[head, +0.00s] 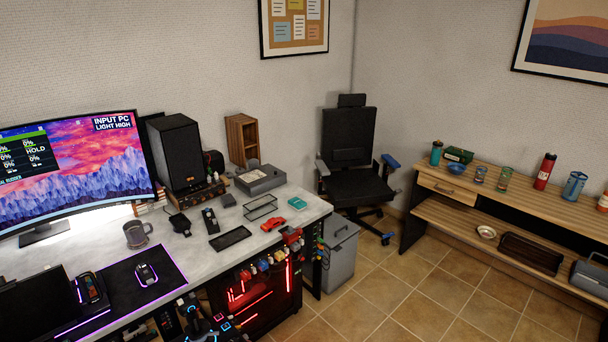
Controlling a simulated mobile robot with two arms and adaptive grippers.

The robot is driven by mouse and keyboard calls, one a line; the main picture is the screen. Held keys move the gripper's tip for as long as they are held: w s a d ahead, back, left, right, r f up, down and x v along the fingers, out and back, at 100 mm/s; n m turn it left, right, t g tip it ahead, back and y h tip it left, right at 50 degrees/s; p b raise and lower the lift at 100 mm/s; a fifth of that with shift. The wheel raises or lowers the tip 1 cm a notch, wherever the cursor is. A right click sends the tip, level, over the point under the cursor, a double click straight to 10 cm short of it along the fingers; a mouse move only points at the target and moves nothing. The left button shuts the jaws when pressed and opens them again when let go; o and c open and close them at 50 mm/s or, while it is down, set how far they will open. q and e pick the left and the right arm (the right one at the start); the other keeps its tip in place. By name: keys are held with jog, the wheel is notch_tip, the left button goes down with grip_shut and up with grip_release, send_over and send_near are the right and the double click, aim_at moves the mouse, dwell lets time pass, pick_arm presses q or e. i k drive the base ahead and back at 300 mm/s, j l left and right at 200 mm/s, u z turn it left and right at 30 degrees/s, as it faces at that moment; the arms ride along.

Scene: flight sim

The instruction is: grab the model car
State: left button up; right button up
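A small red model car (273,224) sits on the light grey desk top (205,262), near its right end. It is between a black flat tray-like item (230,238) and a small teal item (297,203). Another red object (292,237) is close to its right at the desk's front edge; I cannot tell what it is. Neither of my grippers is in view, and nothing is seen touching the car.
A black wire holder (260,208) is behind the car. A grey box-shaped device (260,179) and a black speaker (174,152) stand farther back. A grey bin (341,255) is beside the desk. Tiled floor (400,300) is open between the desk and the wooden shelf bench (490,188).

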aim_at(271, 223)
jog(key=i+z, duration=0.25)
jog(key=i, duration=0.4)
jog(key=i+j+z, duration=0.2)
jog(key=i, duration=0.5)
jog(key=i+l, duration=0.1)
jog(key=i, duration=0.3)
jog(key=i+l+u, duration=0.1)
jog(key=i, duration=0.35)
jog(key=i+u, duration=0.2)
jog(key=u, duration=0.2)
jog(key=i+u, duration=0.25)
jog(key=u, duration=0.15)
